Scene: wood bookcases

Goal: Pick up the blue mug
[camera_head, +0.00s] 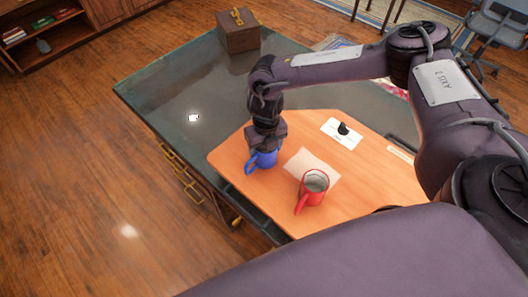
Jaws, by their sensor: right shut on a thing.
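The blue mug (262,160) is at the left part of the orange wooden board (230,160) on the dark table. Its handle points to the lower left. My right gripper (265,148) comes down on the mug from above and is shut on it; the fingers and the mug's rim hide each other in part. I cannot tell whether the mug's base touches the board. My left gripper is not in view.
A red mug (313,187) stands right of the blue mug, by a pale sheet (301,168). A white card with a black item (342,130) lies farther back. A wooden box (238,36) sits at the table's far end. The dark tabletop (170,85) is mostly clear.

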